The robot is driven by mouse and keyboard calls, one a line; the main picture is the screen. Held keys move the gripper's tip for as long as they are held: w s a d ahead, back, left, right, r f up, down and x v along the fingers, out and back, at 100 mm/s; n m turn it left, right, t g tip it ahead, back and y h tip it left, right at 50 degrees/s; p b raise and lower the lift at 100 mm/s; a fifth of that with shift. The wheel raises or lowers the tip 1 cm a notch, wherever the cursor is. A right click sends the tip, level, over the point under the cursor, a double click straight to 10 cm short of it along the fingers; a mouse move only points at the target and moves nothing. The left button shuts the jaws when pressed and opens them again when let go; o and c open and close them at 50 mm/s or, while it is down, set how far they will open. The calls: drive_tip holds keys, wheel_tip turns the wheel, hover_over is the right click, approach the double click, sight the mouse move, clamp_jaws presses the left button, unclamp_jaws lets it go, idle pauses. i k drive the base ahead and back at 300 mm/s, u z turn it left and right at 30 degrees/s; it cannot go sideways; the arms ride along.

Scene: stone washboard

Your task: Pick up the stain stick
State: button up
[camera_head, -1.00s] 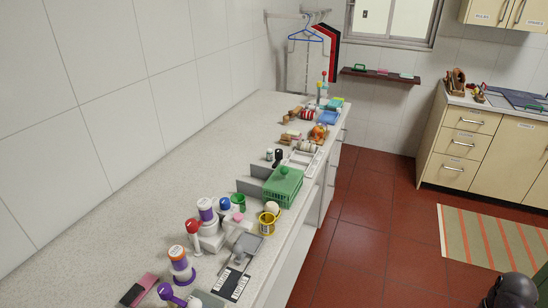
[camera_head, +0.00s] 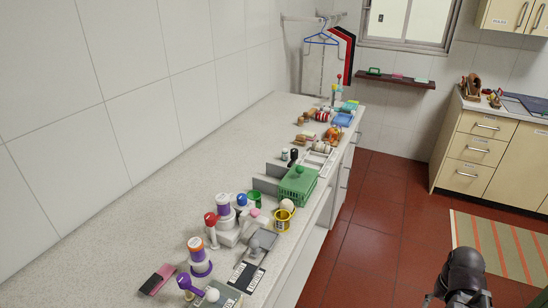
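Several small laundry items stand on the near part of the long pale counter (camera_head: 130,207), and I cannot tell for sure which is the stain stick. Among them are a white and purple container with an orange top (camera_head: 199,258), a red-topped white stick-like item (camera_head: 211,231), a white and purple container (camera_head: 223,208) and a purple-headed item (camera_head: 188,285). A dark rounded part of my arm shows at the lower right, over the floor and away from the counter. My gripper's fingers do not show.
A green basket (camera_head: 298,185), a yellow cup (camera_head: 283,218) and a grey scoop-like item (camera_head: 262,241) stand near the counter's front edge. More items line its far end. Red floor (camera_head: 365,235) lies open right of the counter. Cream cabinets (camera_head: 478,150) stand opposite.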

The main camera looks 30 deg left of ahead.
sight(285, 152)
drive_tip(key=u, duration=0.3)
drive_tip(key=i, duration=1.5)
drive_tip(key=z, duration=0.05)
